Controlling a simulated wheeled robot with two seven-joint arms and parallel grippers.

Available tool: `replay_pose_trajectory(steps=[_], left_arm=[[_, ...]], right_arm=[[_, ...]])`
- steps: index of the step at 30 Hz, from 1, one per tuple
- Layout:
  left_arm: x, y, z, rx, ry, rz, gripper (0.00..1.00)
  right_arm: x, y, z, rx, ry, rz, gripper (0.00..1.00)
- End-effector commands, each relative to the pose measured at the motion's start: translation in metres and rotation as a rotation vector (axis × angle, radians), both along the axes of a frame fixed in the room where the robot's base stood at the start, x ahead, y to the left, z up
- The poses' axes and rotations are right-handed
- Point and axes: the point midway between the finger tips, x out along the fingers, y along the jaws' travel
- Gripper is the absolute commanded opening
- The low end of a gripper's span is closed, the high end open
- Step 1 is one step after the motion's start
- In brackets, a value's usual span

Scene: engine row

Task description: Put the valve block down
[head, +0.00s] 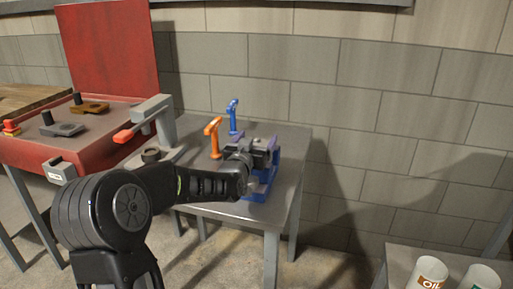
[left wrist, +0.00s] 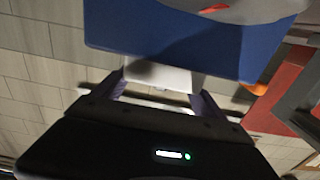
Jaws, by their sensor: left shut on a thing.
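My left gripper (head: 257,147) is over the right part of the grey table (head: 212,205), its purple fingers closed. In the left wrist view the fingers (left wrist: 162,92) are shut on a pale piece joined to a large blue body, which I take for the valve block (left wrist: 240,55). In the head view blue parts (head: 262,188) show below and beside the fingers, close over the tabletop. My gripper and wrist hide much of the block. I cannot tell whether its underside touches the table. My right gripper is not in view.
An orange handle (head: 214,138) and a blue handle (head: 233,116) stand upright just left of and behind the gripper. A red open case (head: 110,60) and a grey lever fixture (head: 155,112) are further left. White cans (head: 430,272) stand on another table at lower right.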

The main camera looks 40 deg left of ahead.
Motion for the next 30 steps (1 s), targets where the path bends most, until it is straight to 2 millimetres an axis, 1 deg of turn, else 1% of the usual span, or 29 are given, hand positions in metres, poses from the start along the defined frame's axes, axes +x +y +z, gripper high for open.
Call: replay_pose_trajectory(steps=[3,6,14,19,20,26,30], left_arm=[[0.000,0.000,-0.016,-0.001,-0.001,0.000,0.09],[0.000,0.000,-0.024,0.001,-0.003,0.001,0.09],[0.000,0.000,-0.024,0.002,-0.005,0.000,0.09],[0.000,0.000,-0.028,0.002,-0.005,0.000,0.09],[0.000,0.000,-0.029,0.000,0.000,0.000,0.84],[0.000,0.000,-0.029,0.000,0.001,0.000,1.00],[0.000,0.000,-0.029,0.000,0.001,0.000,1.00]], right_arm=[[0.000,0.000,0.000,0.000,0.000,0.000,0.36],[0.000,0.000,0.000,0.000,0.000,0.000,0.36],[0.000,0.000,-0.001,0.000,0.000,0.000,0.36],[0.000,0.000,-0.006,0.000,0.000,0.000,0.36],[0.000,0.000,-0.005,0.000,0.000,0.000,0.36],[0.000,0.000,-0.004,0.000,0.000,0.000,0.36],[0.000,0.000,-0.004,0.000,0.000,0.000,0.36]])
